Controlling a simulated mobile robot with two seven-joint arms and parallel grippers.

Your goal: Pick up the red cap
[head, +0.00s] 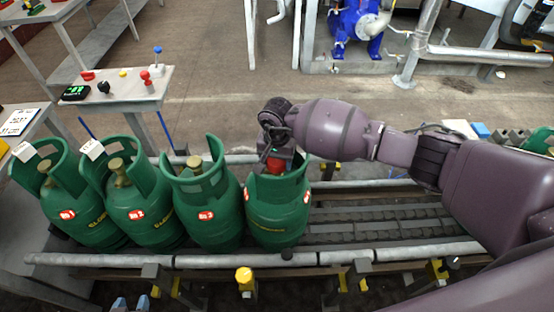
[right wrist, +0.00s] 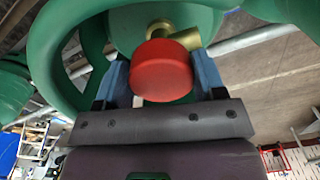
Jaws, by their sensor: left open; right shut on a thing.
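The red cap (head: 276,165) is at the top of the rightmost green gas cylinder (head: 277,212), inside its collar. In the right wrist view the red cap (right wrist: 162,71) sits between the blue fingers of my right gripper (right wrist: 160,85), which is shut on it. A brass valve (right wrist: 182,36) shows right behind the cap; I cannot tell whether they touch. In the head view my right gripper (head: 275,156) reaches down into the collar and is partly hidden. Two blue fingertips of my left gripper (head: 131,303) show apart at the bottom edge, open and empty.
The conveyor (head: 385,220) is clear to the right. A side table (head: 120,92) holds small red, black and blue items.

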